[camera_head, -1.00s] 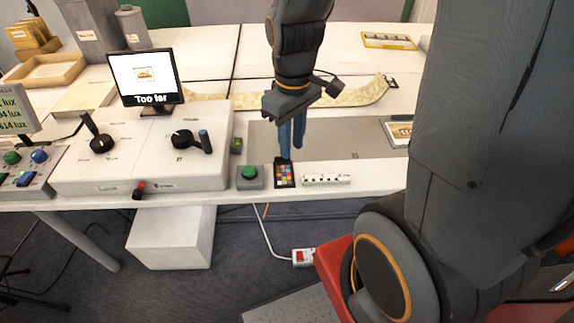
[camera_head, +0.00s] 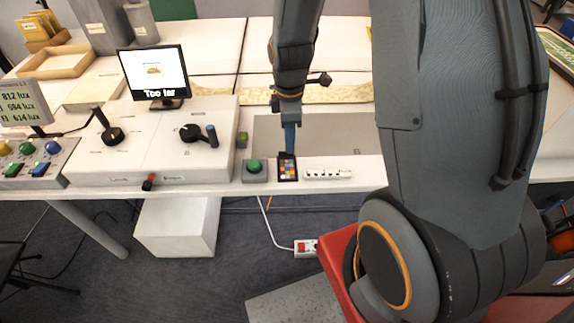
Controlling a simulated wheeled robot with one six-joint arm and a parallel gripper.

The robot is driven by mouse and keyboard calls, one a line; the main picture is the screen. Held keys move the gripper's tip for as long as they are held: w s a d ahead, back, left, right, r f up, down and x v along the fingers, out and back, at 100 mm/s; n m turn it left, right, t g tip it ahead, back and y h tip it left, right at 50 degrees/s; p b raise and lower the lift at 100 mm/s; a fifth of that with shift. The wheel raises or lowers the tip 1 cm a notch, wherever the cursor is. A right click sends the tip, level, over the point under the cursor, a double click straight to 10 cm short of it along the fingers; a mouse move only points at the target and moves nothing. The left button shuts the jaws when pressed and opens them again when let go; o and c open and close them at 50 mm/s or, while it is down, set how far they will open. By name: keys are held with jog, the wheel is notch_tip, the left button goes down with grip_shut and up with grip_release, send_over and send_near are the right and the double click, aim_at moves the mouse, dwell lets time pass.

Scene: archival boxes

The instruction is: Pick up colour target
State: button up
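The colour target (camera_head: 288,168) is a small black card with a grid of coloured patches. It lies at the front edge of the white table, between a green button box and a white strip. My gripper (camera_head: 289,151) points down, with its blue fingers at the card's far edge. The fingers overlap in this view, so I cannot tell the gap between them or whether they touch the card.
The green button box (camera_head: 254,170) is close on the left and the white strip (camera_head: 327,174) close on the right. A grey mat (camera_head: 335,135) lies behind. A monitor (camera_head: 153,74) reading "Too far" stands at the left. A power strip (camera_head: 305,247) is on the floor.

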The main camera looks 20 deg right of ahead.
aim_at(287, 166)
jog(key=shift+d+f+p, duration=0.2)
jog(key=shift+f+p, duration=0.15)
jog(key=shift+f, duration=1.6)
grip_shut()
